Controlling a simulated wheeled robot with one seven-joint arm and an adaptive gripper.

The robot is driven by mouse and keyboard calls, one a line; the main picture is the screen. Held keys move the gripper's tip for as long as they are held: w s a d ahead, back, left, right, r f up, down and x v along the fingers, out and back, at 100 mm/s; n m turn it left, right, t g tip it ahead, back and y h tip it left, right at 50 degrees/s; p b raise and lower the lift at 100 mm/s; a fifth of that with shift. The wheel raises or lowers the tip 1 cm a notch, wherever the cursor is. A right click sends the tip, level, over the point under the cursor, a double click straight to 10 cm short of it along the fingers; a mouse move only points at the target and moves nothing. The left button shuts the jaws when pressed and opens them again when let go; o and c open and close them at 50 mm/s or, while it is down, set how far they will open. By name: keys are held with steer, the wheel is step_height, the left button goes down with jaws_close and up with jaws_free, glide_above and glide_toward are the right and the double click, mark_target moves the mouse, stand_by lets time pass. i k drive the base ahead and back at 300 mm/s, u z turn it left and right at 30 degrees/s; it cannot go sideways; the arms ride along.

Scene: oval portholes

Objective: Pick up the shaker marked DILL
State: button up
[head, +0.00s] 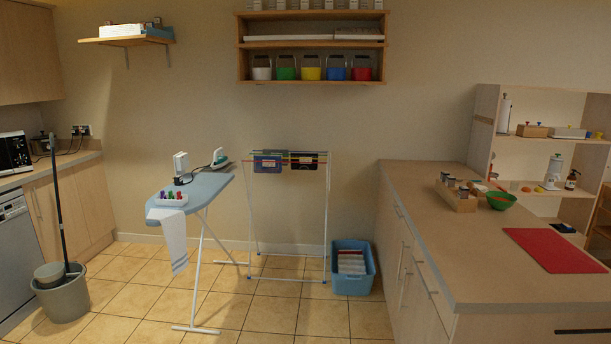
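A small wooden box (457,203) stands on the counter at the right in the head view. Several small shakers or jars (463,190) with greyish tops stand in it. Their labels are too small to read, so I cannot tell which one is marked DILL, or whether it is among them. My gripper is not in view.
A green bowl (501,201) with reddish contents sits right of the box, and a red mat (556,249) lies nearer. The near-left part of the counter (470,262) is bare. An ironing board (204,190), drying rack (327,220) and blue basket (353,284) stand left of the counter.

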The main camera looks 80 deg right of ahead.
mark_target(449, 181)
steer(key=k, duration=1.3)
steer(key=z, duration=4.85)
steer(key=i, duration=4)
steer(key=u, duration=2)
